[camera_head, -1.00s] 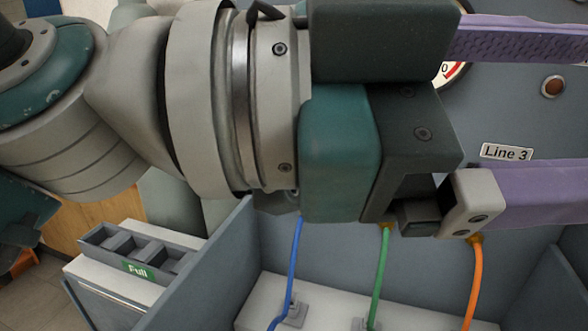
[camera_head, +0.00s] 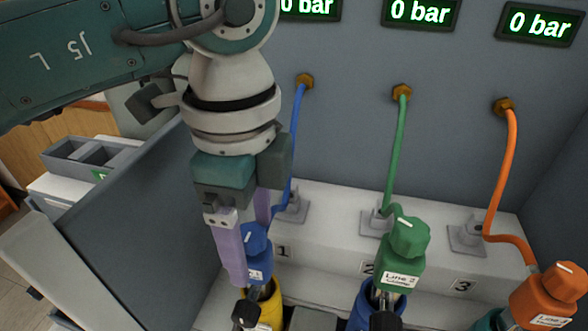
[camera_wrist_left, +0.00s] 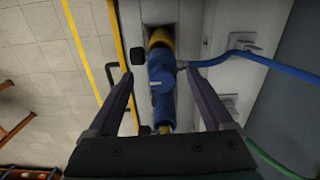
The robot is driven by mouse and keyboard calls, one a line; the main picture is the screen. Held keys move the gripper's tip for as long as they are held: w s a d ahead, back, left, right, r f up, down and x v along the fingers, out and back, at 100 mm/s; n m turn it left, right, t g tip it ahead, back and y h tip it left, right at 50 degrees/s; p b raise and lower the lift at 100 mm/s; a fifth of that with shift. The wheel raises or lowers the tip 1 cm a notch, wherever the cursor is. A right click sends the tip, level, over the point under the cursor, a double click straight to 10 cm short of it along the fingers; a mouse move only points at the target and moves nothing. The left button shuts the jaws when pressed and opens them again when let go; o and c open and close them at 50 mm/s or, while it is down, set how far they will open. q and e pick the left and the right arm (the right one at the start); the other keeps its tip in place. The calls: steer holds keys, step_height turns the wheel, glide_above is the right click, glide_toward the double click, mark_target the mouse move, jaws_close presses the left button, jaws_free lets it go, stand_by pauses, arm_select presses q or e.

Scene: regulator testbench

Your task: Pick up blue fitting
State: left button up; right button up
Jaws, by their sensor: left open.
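The blue fitting (camera_head: 258,262) has a knob on top and stands at the bench's position 1, above a yellow part (camera_head: 268,302). It also shows in the left wrist view (camera_wrist_left: 161,88), in the middle between my fingers. My left gripper (camera_head: 250,258) points down, with its two purple fingers open on either side of the fitting. In the left wrist view, the gripper (camera_wrist_left: 160,74) shows a gap between each finger and the fitting. In the head view, the near finger covers part of the fitting, and the far finger is partly hidden. My right gripper is not in view.
A green fitting (camera_head: 402,252) and an orange fitting (camera_head: 548,296) stand to the right. Blue (camera_head: 296,140), green (camera_head: 397,150) and orange (camera_head: 510,160) hoses hang from the back panel. A grey side wall (camera_head: 130,210) stands left of my gripper. A grey bin (camera_head: 70,158) lies beyond it.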

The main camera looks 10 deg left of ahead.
mark_target(255, 254)
arm_select(q)
step_height(255, 254, down, 4)
steer(key=shift+w+f, duration=0.15)
steer(key=shift+f, duration=0.05)
steer(key=shift+c, duration=0.3)
jaws_close()
stand_by(0.4)
